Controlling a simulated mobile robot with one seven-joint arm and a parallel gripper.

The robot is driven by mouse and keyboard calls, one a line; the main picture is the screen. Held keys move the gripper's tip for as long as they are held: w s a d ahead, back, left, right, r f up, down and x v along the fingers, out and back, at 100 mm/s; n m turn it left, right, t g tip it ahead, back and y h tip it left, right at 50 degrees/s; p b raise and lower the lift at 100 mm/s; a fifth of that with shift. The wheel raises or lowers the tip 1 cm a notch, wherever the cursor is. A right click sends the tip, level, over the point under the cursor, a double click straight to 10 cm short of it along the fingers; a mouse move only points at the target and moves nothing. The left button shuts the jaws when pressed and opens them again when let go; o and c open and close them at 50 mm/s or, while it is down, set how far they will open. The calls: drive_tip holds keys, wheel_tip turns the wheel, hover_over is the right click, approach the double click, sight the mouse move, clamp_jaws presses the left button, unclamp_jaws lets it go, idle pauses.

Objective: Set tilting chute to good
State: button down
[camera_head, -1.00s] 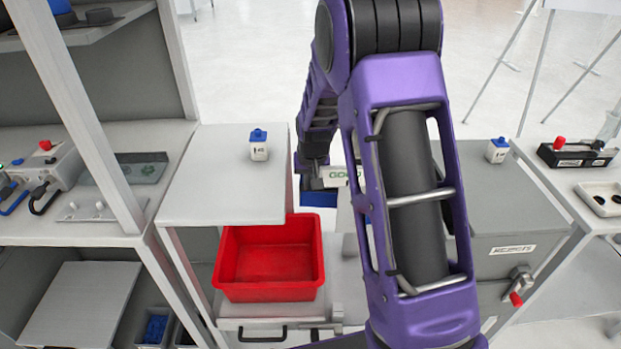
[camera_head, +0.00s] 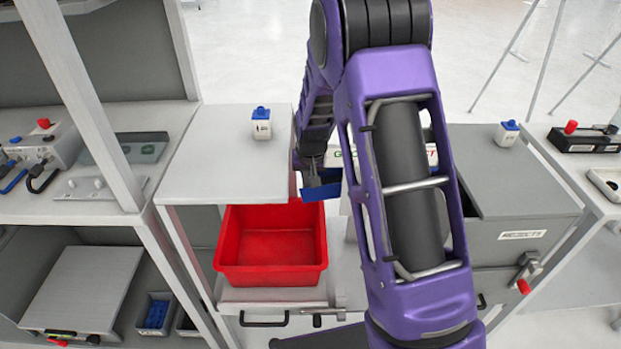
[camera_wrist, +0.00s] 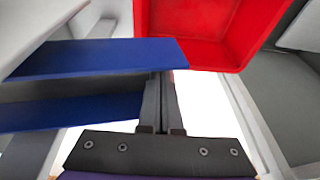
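The tilting chute (camera_head: 322,190) is blue. In the head view a short piece of it shows left of my forearm and looks slanted; the rest is hidden. In the wrist view its blue walls (camera_wrist: 95,57) with a grey floor between them run in from the left. My gripper (camera_wrist: 163,78) has its two dark fingers close together at the chute's right end, touching or very near it; nothing shows between them. A sign behind the arm is partly covered, with "G" at left and "CT" at right.
A red bin (camera_head: 270,245) stands below the left grey shelf, which carries a blue-capped bottle (camera_head: 261,123). A grey box labelled REJECTS (camera_head: 522,235) stands at right, with another bottle (camera_head: 507,133). A side bench with devices is at far left.

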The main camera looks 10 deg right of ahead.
wheel_tip(320, 180, down, 5)
drive_tip(key=shift+d+r, duration=0.1)
drive_tip(key=shift+d, duration=0.05)
drive_tip(key=shift+s+d+f, duration=0.15)
drive_tip(key=shift+f, duration=0.45)
drive_tip(key=shift+s+f, duration=0.15)
drive_tip(key=shift+f, duration=0.05)
drive_tip(key=p+v, duration=0.2)
drive_tip(key=v, duration=1.6)
drive_tip(key=shift+w, duration=0.3)
drive_tip(key=shift+r, duration=0.1)
